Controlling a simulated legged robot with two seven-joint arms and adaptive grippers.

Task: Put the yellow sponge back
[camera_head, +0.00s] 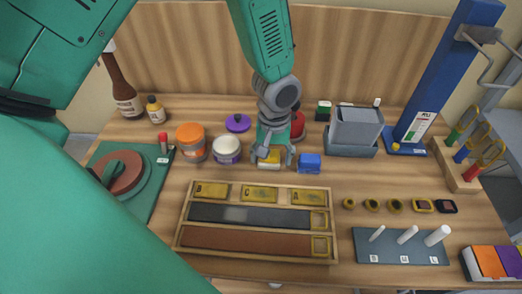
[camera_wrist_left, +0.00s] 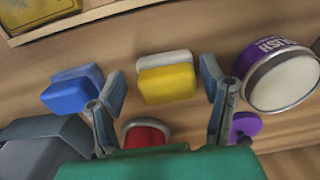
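The yellow sponge (camera_head: 268,164) lies on the table behind the wooden tray, directly under my left gripper (camera_head: 273,158). In the left wrist view the yellow sponge (camera_wrist_left: 167,83) shows a yellow layer and a pale grey layer. My left gripper (camera_wrist_left: 163,92) is open, with one finger on each side of the sponge and visible gaps between the fingers and it. A blue sponge-like block (camera_head: 309,163) sits just right of the sponge; in the left wrist view the blue block (camera_wrist_left: 73,90) is just outside one finger. My right gripper is not in view.
The wooden tray (camera_head: 181,237) with lettered yellow pieces lies in front. A white-lidded purple jar (camera_head: 227,150) and an orange jar (camera_head: 190,142) stand left of the gripper. A red round item (camera_head: 298,122) is behind it. A grey bin (camera_head: 355,127) stands right.

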